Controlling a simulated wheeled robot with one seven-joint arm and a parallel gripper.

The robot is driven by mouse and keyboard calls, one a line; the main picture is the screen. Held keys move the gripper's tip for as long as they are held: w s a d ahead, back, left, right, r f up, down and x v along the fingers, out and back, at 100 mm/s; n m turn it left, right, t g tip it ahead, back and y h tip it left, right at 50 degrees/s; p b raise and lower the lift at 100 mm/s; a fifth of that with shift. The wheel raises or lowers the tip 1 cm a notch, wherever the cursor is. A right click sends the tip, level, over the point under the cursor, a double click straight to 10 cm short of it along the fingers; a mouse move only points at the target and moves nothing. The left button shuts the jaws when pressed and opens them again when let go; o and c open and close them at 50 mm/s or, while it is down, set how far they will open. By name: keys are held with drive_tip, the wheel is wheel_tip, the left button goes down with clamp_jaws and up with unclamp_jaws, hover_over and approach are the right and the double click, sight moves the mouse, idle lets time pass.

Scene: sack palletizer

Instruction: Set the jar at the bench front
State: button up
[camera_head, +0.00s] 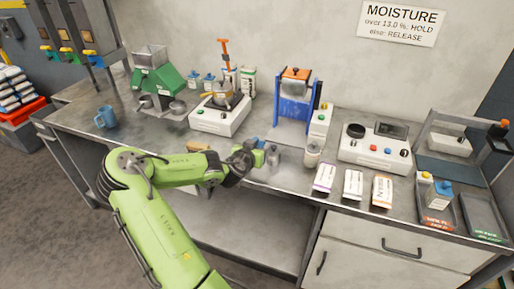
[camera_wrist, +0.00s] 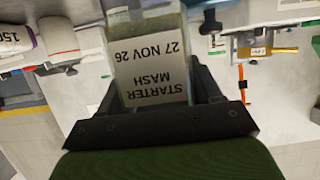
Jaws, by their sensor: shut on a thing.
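A clear glass jar (camera_wrist: 148,72) with a white label reading "STARTER MASH 27 NOV 26" fills the top middle of the wrist view, its text upside down. My gripper (camera_wrist: 158,92) is shut on the jar, one finger along each side. In the head view my gripper (camera_head: 260,157) is over the front part of the bench (camera_head: 272,182), near its middle. The jar shows there as a small greyish shape (camera_head: 273,156) at the fingertips. I cannot tell whether its base touches the bench top.
A white lidded container (camera_head: 312,154) stands close right of the jar. Labelled packets (camera_head: 353,185) lie along the front edge further right. A blue frame press (camera_head: 294,100) and a hotplate with a pot (camera_head: 220,112) stand behind. A blue mug (camera_head: 106,117) is at left.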

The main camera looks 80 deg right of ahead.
drive_tip(key=shift+f+b, duration=0.35)
drive_tip(key=o, duration=1.2)
drive_tip(key=shift+r, duration=0.1)
drive_tip(key=shift+r+p, duration=0.2)
drive_tip(key=shift+p, duration=0.15)
drive_tip(key=p+v, duration=0.1)
drive_tip(key=v, duration=1.1)
drive_tip(key=shift+r, duration=0.35)
drive_tip(key=shift+w, duration=0.1)
